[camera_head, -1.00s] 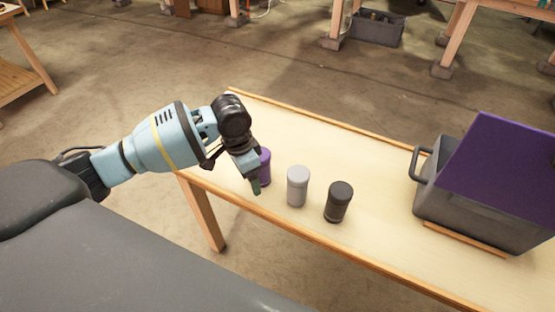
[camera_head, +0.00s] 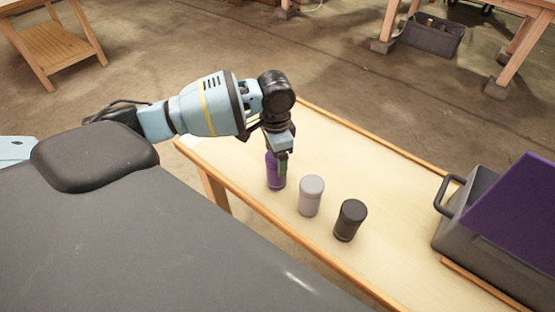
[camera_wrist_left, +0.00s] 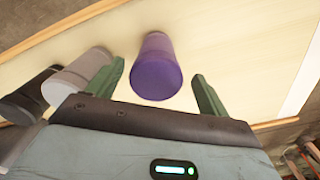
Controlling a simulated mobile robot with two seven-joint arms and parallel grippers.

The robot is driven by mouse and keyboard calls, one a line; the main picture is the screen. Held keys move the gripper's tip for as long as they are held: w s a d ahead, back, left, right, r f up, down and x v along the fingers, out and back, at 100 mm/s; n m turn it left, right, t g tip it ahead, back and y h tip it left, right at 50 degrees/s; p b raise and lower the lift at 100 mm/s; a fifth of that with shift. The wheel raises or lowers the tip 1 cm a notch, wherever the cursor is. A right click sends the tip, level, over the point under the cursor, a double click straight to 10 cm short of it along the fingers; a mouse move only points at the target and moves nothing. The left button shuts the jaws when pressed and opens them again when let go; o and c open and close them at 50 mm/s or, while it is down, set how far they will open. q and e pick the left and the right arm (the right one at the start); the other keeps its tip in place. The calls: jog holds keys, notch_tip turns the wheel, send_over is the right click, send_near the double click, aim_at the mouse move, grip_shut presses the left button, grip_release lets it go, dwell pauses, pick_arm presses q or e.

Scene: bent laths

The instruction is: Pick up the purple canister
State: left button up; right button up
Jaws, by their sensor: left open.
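The purple canister (camera_head: 274,172) stands upright on the light wooden table (camera_head: 325,160), at the left end of a row of canisters. In the head view my left gripper (camera_head: 282,168) reaches down over it and hides part of it. In the left wrist view the purple canister (camera_wrist_left: 157,68) shows between the two green fingers of my left gripper (camera_wrist_left: 160,92), with a gap on each side. The left gripper is open and holds nothing. My right gripper does not show.
A grey canister (camera_head: 311,196) stands close to the right of the purple one, and a black canister (camera_head: 350,220) stands beyond it. A grey crate (camera_head: 468,212) with a purple panel (camera_head: 520,215) is at the right. The table behind the canisters is clear.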

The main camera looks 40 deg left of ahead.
aim_at(276, 183)
pick_arm(q)
jog(key=shift+d+f, duration=0.2)
jog(key=shift+f, duration=2.4)
jog(key=c, duration=1.2)
